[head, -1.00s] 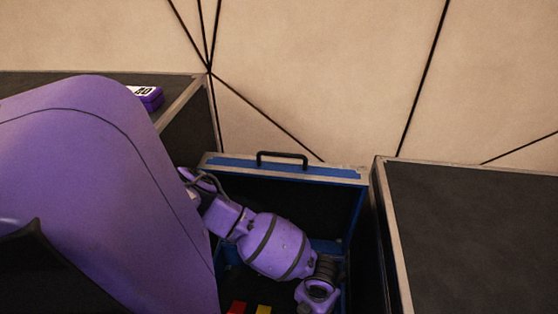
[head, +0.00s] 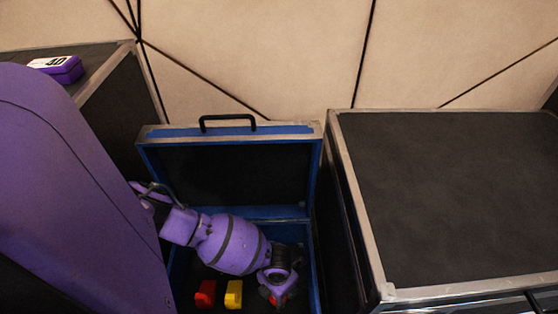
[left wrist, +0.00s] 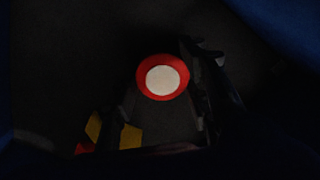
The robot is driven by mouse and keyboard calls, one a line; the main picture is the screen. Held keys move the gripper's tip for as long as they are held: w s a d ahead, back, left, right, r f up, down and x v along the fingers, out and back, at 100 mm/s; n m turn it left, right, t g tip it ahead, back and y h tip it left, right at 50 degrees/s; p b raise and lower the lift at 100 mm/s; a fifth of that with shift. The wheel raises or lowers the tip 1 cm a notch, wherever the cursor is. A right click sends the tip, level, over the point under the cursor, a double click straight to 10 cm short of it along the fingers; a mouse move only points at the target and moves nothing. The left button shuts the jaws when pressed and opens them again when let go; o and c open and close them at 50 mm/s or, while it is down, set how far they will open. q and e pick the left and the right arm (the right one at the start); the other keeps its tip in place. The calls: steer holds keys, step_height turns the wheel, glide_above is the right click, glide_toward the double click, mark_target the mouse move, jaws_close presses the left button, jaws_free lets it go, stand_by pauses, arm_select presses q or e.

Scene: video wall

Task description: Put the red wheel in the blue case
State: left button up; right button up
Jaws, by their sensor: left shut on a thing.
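The blue case (head: 230,212) stands open in the head view, its lid raised at the back. My left arm reaches down into it, and my left gripper (head: 277,298) is low inside at the right. The gripper is shut on the red wheel, a red ring with a white centre that shows between the fingers in the left wrist view (left wrist: 163,77). In the head view only a little red shows at the fingers. I cannot tell whether the wheel touches the case floor. My right gripper is not in view.
A red block (head: 205,294) and a yellow block (head: 234,294) lie in the case left of the gripper. A dark flight case (head: 450,190) stands close on the right. A purple box marked 40 (head: 62,69) sits on another dark case (head: 105,65) at the left.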

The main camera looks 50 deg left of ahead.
arm_select(q)
steer(key=shift+w+r, duration=0.1)
steer(key=shift+r, duration=0.05)
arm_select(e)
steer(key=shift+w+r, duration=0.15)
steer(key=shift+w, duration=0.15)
arm_select(q)
steer(key=o, duration=1.2)
steer(key=shift+f, duration=0.2)
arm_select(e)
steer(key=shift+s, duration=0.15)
arm_select(q)
steer(key=shift+r+p, duration=2.55)
steer(key=shift+r, duration=3.65)
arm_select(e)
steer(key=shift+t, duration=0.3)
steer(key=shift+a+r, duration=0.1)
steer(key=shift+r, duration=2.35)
